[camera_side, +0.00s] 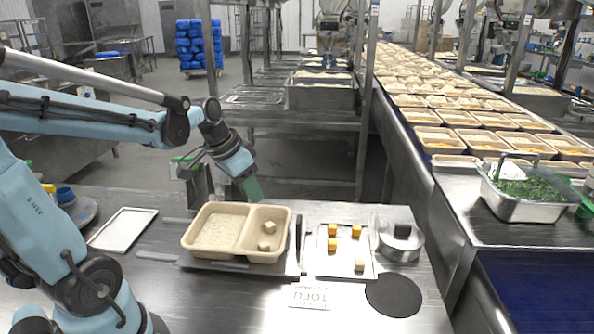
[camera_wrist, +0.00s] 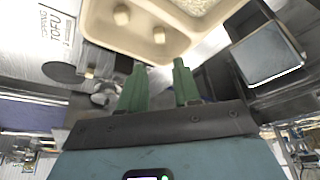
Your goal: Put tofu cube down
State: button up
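A beige tray (camera_side: 187,240) with two compartments stands on the steel table. Its left compartment holds rice (camera_side: 218,233). Two pale tofu cubes, one farther back (camera_side: 269,227) and one nearer (camera_side: 264,246), sit apart in the right compartment. Both also show in the wrist view, one at the top (camera_wrist: 122,15) and one nearer the fingers (camera_wrist: 159,35). My gripper (camera_side: 251,188) hangs above and behind the tray's back edge. In the wrist view my green fingers (camera_wrist: 159,72) are spread with nothing between them.
Right of the tray, a metal plate (camera_side: 344,258) carries several orange cubes (camera_side: 332,230) and one pale cube (camera_side: 359,265). A metal pot (camera_side: 402,244), a black disc (camera_side: 393,295) and a TOFU label (camera_side: 310,296) lie nearby. A white tray (camera_side: 122,230) lies empty at left.

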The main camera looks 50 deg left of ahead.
jog(key=s+d+t, duration=0.2)
jog(key=s+d, duration=0.1)
jog(key=d, duration=0.9)
jog(key=shift+s+d+r+t, duration=0.2)
jog(key=shift+d+r+t, duration=0.05)
jog(key=shift+d+t, duration=0.05)
jog(key=shift+o, duration=0.5)
